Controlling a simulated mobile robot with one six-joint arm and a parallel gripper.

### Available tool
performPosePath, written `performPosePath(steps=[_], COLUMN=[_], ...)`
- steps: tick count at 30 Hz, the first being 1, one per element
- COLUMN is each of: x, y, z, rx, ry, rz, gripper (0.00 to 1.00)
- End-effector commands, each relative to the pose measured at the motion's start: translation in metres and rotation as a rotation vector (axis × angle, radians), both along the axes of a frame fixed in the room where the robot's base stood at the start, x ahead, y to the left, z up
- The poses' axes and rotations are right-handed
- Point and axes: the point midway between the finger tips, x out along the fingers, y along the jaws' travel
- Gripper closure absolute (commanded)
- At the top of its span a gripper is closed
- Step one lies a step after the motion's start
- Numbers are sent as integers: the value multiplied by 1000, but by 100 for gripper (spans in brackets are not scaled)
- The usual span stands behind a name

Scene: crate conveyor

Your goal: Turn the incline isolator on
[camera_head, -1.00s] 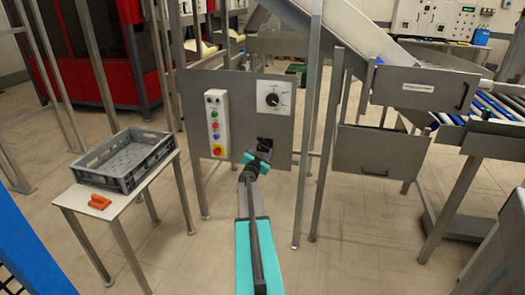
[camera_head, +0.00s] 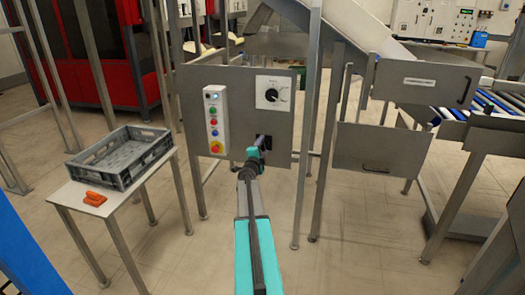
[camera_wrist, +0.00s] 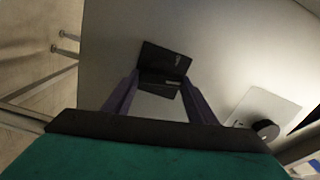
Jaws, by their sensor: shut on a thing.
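The incline isolator (camera_head: 267,139) is a small dark switch low on the right of the grey panel (camera_head: 240,85). My gripper (camera_head: 260,143) is at it and partly covers it in the head view. In the wrist view, the isolator's dark plate (camera_wrist: 165,58) sits on the panel with a dark handle (camera_wrist: 158,84) in front. The tips of my gripper (camera_wrist: 161,78) are on either side of this handle and shut on it. The exact handle angle and any markings are too small to tell.
A white button box (camera_head: 215,122) and a rotary dial (camera_head: 272,93) are on the same panel; the dial (camera_wrist: 266,129) is right of my gripper in the wrist view. A grey crate (camera_head: 120,158) and an orange object (camera_head: 94,199) are on a side table. Steel posts flank the panel.

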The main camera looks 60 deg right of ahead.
Motion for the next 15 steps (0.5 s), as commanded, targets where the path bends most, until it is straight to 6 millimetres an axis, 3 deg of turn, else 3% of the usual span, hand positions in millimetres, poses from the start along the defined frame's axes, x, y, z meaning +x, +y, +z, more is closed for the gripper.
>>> performPosePath(steps=[15], x=[-1], y=[0], z=[-1], rx=[60], ry=[-190], rz=[-2], gripper=[71])
